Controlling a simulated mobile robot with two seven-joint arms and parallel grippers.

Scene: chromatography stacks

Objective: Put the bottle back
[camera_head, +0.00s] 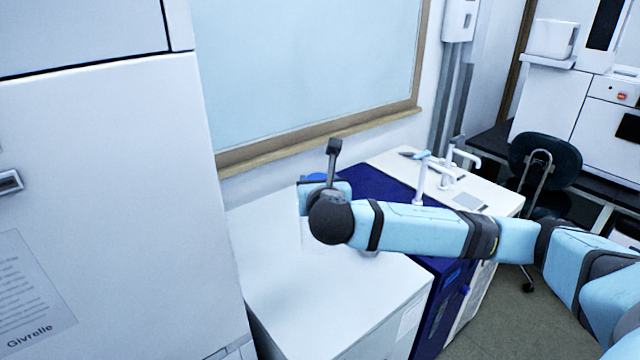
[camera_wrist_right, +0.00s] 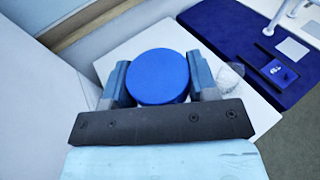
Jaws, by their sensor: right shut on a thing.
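The bottle shows mainly as a round blue cap (camera_wrist_right: 158,77) between the two fingers of my right gripper (camera_wrist_right: 159,62) in the right wrist view. The gripper is shut on it. In the head view, a bit of the blue cap (camera_head: 317,177) shows behind my right wrist, over the white cabinet top (camera_head: 270,255). The bottle's body is mostly hidden by my wrist and the cap, so I cannot tell whether its base touches the surface. My left gripper is in neither view.
A tall white cabinet (camera_head: 110,190) stands close on the left. A dark blue unit (camera_head: 385,195) and a white bench with a tap (camera_head: 445,175) adjoin on the right. A clear object (camera_wrist_right: 231,76) sits beside the right finger. The front of the white top is bare.

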